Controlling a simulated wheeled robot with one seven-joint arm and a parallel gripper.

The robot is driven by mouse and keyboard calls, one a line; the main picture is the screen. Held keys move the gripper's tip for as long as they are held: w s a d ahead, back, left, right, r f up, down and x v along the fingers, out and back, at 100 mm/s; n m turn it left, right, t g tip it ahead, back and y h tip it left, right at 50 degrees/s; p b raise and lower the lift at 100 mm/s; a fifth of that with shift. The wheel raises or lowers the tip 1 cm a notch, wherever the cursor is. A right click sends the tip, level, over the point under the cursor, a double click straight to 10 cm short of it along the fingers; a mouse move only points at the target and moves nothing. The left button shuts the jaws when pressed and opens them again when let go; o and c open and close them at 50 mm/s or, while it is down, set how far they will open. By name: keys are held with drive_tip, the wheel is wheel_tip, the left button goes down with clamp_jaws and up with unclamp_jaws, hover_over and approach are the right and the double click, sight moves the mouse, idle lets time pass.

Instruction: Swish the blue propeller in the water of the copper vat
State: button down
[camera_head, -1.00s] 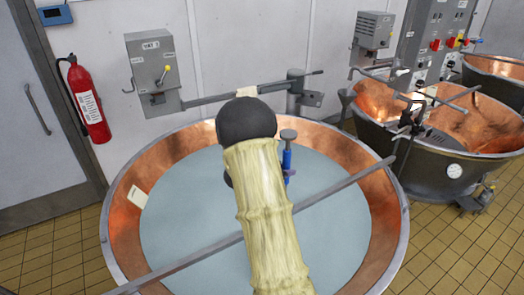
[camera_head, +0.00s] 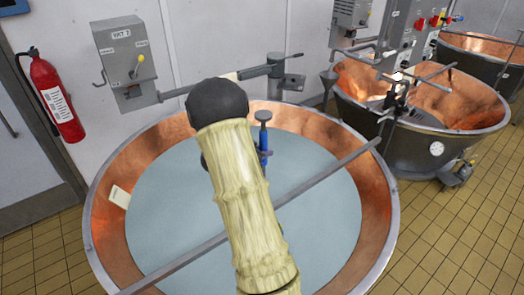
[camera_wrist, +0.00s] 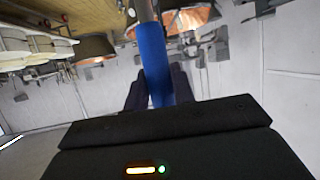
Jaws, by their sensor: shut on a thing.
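The copper vat (camera_head: 112,234) fills the middle of the head view and holds pale blue-grey water (camera_head: 165,215). The blue propeller (camera_head: 264,142) stands near upright over the far part of the vat, with a grey knob at its top. Its lower end is hidden behind my arm. In the wrist view, the blue shaft (camera_wrist: 153,62) runs between the two dark fingers of my gripper (camera_wrist: 160,88), which is shut on it. In the head view my gripper is mostly hidden behind my sleeved arm, so I cannot tell how deep the propeller reaches.
A metal bar (camera_head: 330,174) crosses over the vat. A grey control box (camera_head: 128,62) and a bracket arm (camera_head: 215,82) are on the wall behind. A red fire extinguisher (camera_head: 52,95) hangs at left. A second copper vat (camera_head: 420,140) stands at right, with tiled floor (camera_head: 450,225) between.

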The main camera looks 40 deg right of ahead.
drive_tip(key=shift+f, duration=0.45)
wheel_tip(320, 180, down, 37)
drive_tip(key=b, duration=2.4)
drive_tip(key=shift+r+b, duration=0.15)
drive_tip(key=shift+b, duration=0.15)
drive_tip(key=shift+d, duration=0.1)
drive_tip(key=s+d+b, duration=0.1)
drive_tip(key=s+d, duration=0.2)
drive_tip(key=d, duration=0.3)
